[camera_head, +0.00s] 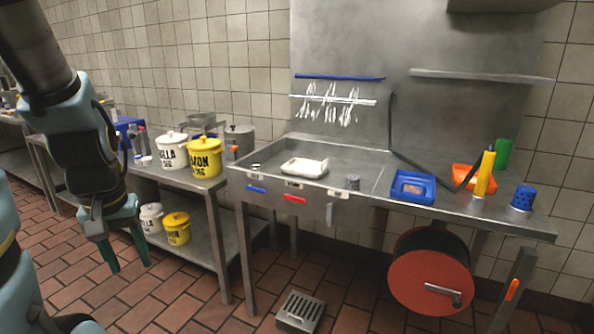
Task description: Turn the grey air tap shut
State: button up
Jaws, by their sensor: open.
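A bench with a sink basin (262,170) has a row of labelled taps on its front panel. A blue handle (256,189) is at the left and a red handle (294,199) in the middle. A small grey handle (330,213) at the right looks like the grey air tap. It is small and dim, so I cannot tell its turn position. My gripper (130,265) hangs at the left with its green-tipped fingers pointing down, apart and empty, well away from the taps.
A side table holds a white pot (173,153) and a yellow pot (205,158). A blue tray (413,187) and a yellow bottle (484,174) stand on the bench's right. A red hose reel (420,275) hangs below. A floor drain (300,311) lies in front; the tiles left of it are clear.

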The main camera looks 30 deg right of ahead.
aim_at(329, 207)
jog(key=j+z, duration=0.1)
jog(key=z, duration=0.3)
jog(key=l+z, duration=0.2)
jog(key=z, duration=0.2)
